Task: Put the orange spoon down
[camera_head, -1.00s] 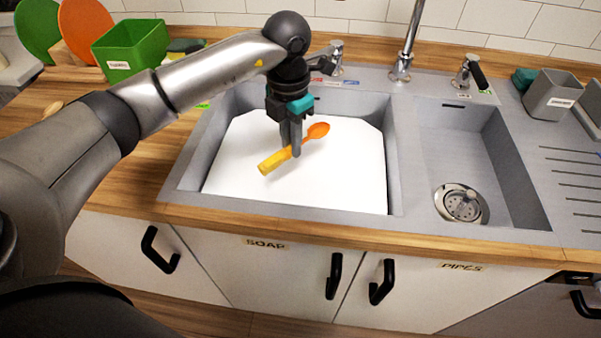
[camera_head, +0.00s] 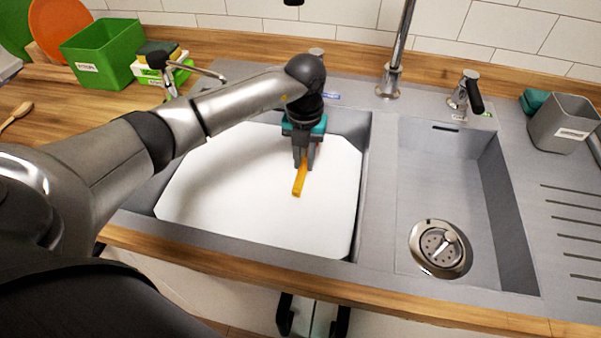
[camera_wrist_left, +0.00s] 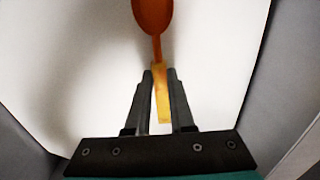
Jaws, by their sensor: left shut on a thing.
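The orange spoon has an orange bowl (camera_wrist_left: 152,14) and a yellow handle (camera_head: 299,184). My left gripper (camera_head: 304,166) is shut on the handle, over the white sheet (camera_head: 235,190) in the left sink basin. In the left wrist view my left gripper (camera_wrist_left: 160,76) has one finger on each side of the handle, and the bowl points away from the gripper. In the head view the bowl is hidden behind the gripper. I cannot tell whether the spoon touches the white sheet. My right gripper is not in view.
The right basin (camera_head: 440,180) has a drain (camera_head: 441,248) and is otherwise empty. The faucet (camera_head: 389,80) stands behind the basins. A green bin (camera_head: 100,55) and a wooden spoon (camera_head: 17,115) are on the left counter. A grey bin (camera_head: 562,125) stands at right.

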